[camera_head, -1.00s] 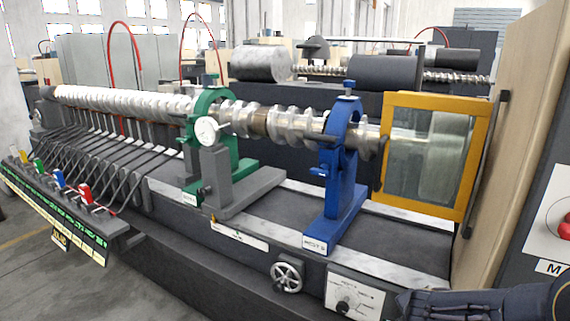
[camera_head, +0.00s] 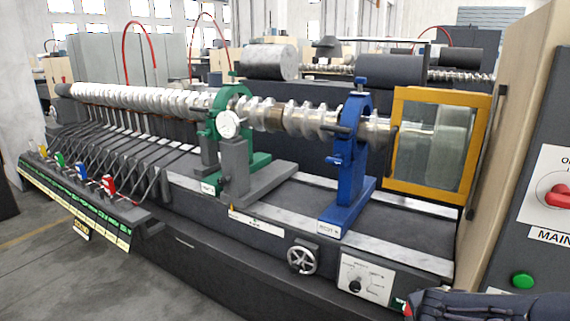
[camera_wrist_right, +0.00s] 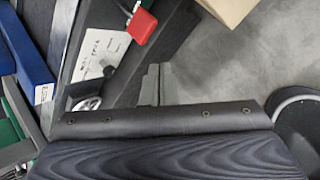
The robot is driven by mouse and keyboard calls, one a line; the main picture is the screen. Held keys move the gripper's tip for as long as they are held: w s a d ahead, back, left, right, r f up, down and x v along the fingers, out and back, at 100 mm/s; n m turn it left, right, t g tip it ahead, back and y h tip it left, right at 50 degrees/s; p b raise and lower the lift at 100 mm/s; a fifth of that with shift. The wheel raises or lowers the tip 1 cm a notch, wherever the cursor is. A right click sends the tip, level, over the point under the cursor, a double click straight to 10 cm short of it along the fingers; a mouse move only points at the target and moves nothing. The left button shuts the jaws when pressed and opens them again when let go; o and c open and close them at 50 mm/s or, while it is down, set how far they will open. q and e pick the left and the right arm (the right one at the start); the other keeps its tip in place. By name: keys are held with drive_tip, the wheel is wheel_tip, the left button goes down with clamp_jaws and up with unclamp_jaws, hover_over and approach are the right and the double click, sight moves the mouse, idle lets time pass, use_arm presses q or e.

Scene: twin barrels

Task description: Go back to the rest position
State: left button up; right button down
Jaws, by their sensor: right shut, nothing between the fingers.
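My right gripper (camera_wrist_right: 155,85) is in the right wrist view, its grey fingers together with nothing between them. It hangs beside the front of the machine, over the grey floor. Part of my right arm (camera_head: 490,306) shows at the bottom right of the head view, in front of the machine; its fingers are not seen there. My left arm and gripper are in neither current view.
The lathe-like machine holds a long screw shaft (camera_head: 270,116) through a green stand (camera_head: 258,164) and a blue stand (camera_head: 350,200). A handwheel (camera_head: 302,260) and a dial panel (camera_head: 365,280) are on its front. A red-handled part (camera_wrist_right: 142,25) is near my right gripper. Open floor (camera_head: 50,250) lies left.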

drive_tip(key=s+r+m, duration=0.5)
drive_tip(key=s+m, duration=0.2)
drive_tip(key=s, duration=0.1)
use_arm(q)
drive_tip(key=shift+s+a+r+p, duration=0.1)
drive_tip(key=shift+r+p, duration=0.2)
drive_tip(key=shift+r, duration=0.05)
use_arm(e)
drive_tip(key=s+a+r+m+y, duration=0.2)
drive_tip(key=s+a+m, duration=0.4)
drive_tip(key=s, duration=0.3)
drive_tip(key=s+a+r+m+y, duration=0.2)
drive_tip(key=s+a+m+y, duration=0.3)
drive_tip(key=s+m, duration=0.3)
drive_tip(key=shift+s+a+r+g, duration=0.4)
drive_tip(key=shift+s+a, duration=0.1)
drive_tip(key=shift+s, duration=0.3)
